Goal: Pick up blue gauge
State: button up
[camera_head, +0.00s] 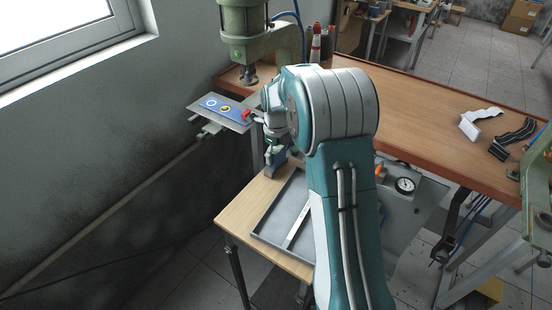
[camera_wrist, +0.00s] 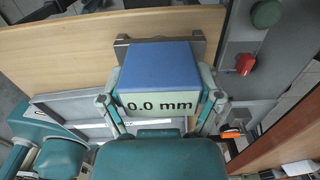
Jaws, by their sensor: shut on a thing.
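The blue gauge (camera_wrist: 160,70) is a block with a blue top and a pale face marked "0.0 mm". In the wrist view it sits between the two fingers of my gripper (camera_wrist: 160,104), which is shut on it. In the head view the gauge (camera_head: 276,161) shows as a small dark blue shape under my wrist, at the edge of the small wooden table (camera_head: 242,213). My arm hides part of it there. A grey metal piece shows just behind the gauge in the wrist view; I cannot tell whether the gauge is clear of the surface.
A grey tray (camera_head: 267,229) lies on the small table. A box with a round dial (camera_head: 404,185) is at right. The larger bench (camera_head: 430,130) is mostly clear, with white and black pieces.

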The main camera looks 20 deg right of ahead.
jog(key=shift+r, duration=0.3)
notch_tip(320, 180, up, 2)
jog(key=shift+r, duration=0.2)
jog(key=s+a+r, duration=0.2)
jog(key=s+r, duration=0.8)
jog(key=s, duration=0.4)
jog(key=shift+a, duration=0.2)
